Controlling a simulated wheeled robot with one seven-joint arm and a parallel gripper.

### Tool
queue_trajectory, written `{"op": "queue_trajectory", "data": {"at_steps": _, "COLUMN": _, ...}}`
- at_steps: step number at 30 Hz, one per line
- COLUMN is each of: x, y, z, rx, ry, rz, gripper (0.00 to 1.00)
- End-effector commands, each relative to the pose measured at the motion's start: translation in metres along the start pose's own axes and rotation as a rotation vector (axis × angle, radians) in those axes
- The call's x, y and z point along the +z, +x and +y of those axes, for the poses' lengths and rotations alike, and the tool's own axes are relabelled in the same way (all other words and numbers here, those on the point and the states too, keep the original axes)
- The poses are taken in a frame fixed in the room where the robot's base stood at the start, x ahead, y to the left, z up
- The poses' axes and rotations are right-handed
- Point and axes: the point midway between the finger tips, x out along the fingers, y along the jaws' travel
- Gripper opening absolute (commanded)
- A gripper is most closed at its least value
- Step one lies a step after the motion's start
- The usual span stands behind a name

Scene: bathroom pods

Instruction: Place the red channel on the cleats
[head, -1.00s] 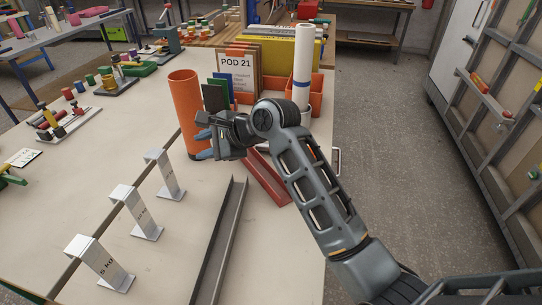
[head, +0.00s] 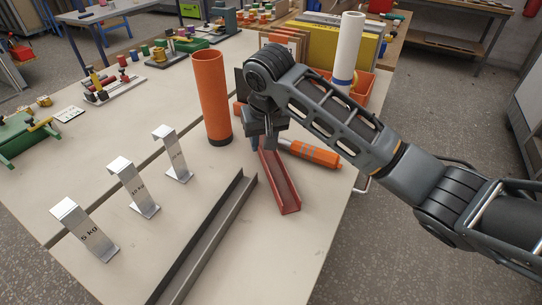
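The red channel (head: 284,190) lies on the bench, its near end toward me and its far end under my gripper. My gripper (head: 262,143) points down at that far end. The arm and wrist hide much of the fingers, so I cannot tell whether they are open or grip the channel.
A long grey channel (head: 207,236) lies between the brackets and the red channel. An orange tube (head: 211,98) stands just left of my gripper. An orange-handled tool (head: 315,153) lies to the right. A white roll (head: 346,55) stands behind. The bench front is fairly clear.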

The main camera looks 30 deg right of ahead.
Motion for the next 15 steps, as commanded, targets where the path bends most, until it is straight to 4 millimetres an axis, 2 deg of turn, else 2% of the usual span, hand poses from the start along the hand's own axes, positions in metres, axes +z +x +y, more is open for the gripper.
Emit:
{"op": "queue_trajectory", "data": {"at_steps": 9, "x": 0.004, "y": 0.041, "z": -0.001, "rx": 0.0, "ry": 0.0, "rz": 0.0, "gripper": 0.34}}
{"op": "queue_trajectory", "data": {"at_steps": 15, "x": 0.004, "y": 0.046, "z": -0.001, "rx": -0.002, "ry": 0.001, "rz": 0.001, "gripper": 0.34}}
